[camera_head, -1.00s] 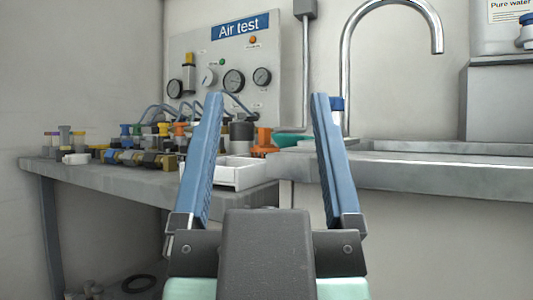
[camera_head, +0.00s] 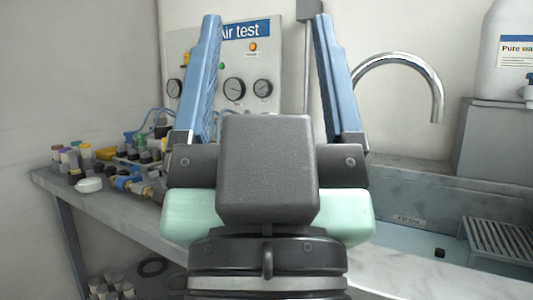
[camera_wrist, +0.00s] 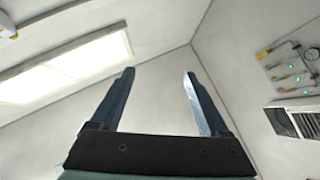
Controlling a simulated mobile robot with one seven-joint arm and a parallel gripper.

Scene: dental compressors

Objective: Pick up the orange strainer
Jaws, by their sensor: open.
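My gripper (camera_head: 267,20) is open, its two blue fingers pointing up in front of the wall and the air test panel. In the wrist view the gripper (camera_wrist: 158,75) has nothing between its fingers, only wall and ceiling behind. I cannot make out an orange strainer in either current view. My gripper body and wrist cover the middle of the bench in the head view, so whatever lies there is hidden.
A grey bench (camera_head: 110,208) carries several fittings and bottles at the left, with a white round cap (camera_head: 89,185). An air test panel (camera_head: 265,65) is behind. At the right are a sink tap (camera_head: 437,95), a drain grate (camera_head: 497,240) and a water container (camera_head: 507,50).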

